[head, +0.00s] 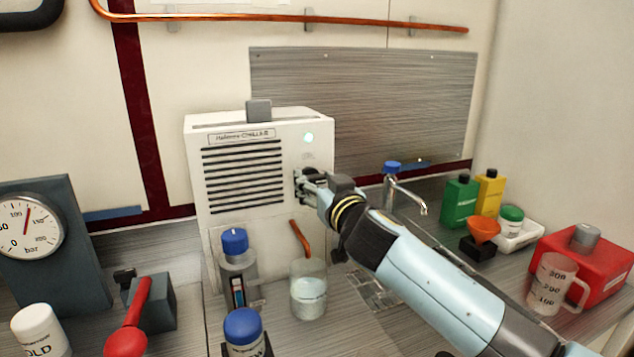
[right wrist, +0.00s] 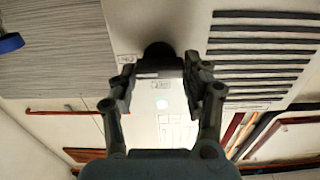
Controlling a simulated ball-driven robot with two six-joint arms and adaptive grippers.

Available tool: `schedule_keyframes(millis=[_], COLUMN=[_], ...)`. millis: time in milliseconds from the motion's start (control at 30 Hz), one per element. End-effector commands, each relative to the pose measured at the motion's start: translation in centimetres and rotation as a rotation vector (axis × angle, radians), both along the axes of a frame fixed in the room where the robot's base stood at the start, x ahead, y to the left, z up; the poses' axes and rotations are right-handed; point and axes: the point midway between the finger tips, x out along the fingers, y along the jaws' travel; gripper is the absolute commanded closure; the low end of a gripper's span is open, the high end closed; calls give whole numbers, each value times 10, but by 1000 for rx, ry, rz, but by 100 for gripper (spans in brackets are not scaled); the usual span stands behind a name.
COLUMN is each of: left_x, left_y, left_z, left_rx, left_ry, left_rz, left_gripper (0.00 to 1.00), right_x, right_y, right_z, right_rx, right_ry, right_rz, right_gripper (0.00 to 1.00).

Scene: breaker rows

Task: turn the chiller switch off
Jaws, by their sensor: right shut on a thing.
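The white chiller (head: 206,185), with a slotted vent and a name label, stands against the back wall. A pale green lamp (head: 308,138) glows at its upper right; it also shows in the right wrist view (right wrist: 162,103). My right gripper (head: 306,186) is at the chiller's front, below the lamp and right of the vent. In the right wrist view its two fingers (right wrist: 160,72) are closed on the sides of the dark chiller switch (right wrist: 159,56). The fingers hide part of the switch, and I cannot tell its setting. My left gripper is out of view.
Blue-capped bottles (head: 234,242) and a glass beaker (head: 309,290) stand below the chiller front. A tap (head: 390,188) is behind my right arm. A gauge (head: 29,228) and a red lever (head: 135,315) are at left. A red box (head: 600,262) and jug (head: 552,285) stand at right.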

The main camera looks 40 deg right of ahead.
Motion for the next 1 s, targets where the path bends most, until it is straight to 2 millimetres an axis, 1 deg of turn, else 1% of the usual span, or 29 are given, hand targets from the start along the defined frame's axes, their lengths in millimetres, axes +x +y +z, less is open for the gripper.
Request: schedule_keyframes(millis=[267,467,667,1000], left_x=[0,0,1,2], left_y=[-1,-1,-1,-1], left_z=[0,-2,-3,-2], left_rx=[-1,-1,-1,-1], left_ry=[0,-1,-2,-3], left_rz=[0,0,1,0], left_gripper=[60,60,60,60], right_x=[0,0,0,0], right_y=[0,1,1,2], right_z=[0,0,-1,-1], right_rx=[-19,-101,-252,-566], right_ry=[5,24,61,137], right_rz=[0,0,0,0], right_gripper=[83,83,83,83])
